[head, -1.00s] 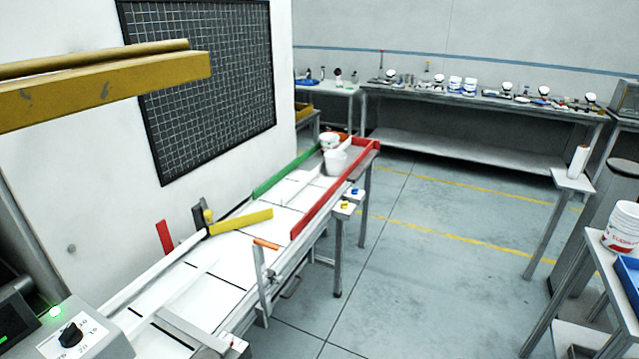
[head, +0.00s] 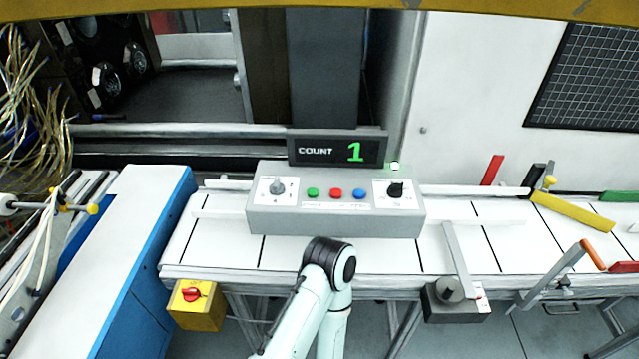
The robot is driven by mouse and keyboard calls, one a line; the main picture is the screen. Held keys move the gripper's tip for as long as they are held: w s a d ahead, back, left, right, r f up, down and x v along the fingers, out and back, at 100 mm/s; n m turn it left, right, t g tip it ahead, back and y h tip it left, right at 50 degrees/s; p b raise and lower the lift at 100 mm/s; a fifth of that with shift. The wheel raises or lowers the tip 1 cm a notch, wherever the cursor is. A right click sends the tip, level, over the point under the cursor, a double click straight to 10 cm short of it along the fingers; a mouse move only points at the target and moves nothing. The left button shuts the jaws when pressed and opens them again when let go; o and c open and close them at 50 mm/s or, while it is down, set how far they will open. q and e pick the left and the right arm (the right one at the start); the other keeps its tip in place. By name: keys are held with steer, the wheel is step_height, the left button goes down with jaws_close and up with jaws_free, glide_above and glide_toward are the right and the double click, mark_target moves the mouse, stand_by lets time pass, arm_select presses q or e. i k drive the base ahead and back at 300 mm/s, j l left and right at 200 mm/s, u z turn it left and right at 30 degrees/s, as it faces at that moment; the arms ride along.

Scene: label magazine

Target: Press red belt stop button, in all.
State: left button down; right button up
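A grey control box (head: 335,224) stands on the white conveyor (head: 220,250). Its front panel has a red button (head: 336,194) in the middle, between a green button (head: 313,193) and a blue button (head: 359,194). A pale arm of mine with a dark joint rises from the bottom edge, in front of the box and below the buttons. Neither of my grippers shows. A count display (head: 337,150) above the box reads 1.
A yellow box with a red knob (head: 191,294) hangs at the conveyor's front left. Two dials (head: 277,187) (head: 395,190) flank the buttons. A yellow diverter bar (head: 571,217) and an orange-tipped lever (head: 592,255) are at right. A blue-sided machine (head: 150,262) stands at left.

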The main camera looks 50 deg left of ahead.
mark_target(335, 193)
steer(key=j+u, duration=0.15)
steer(key=u, duration=1.5)
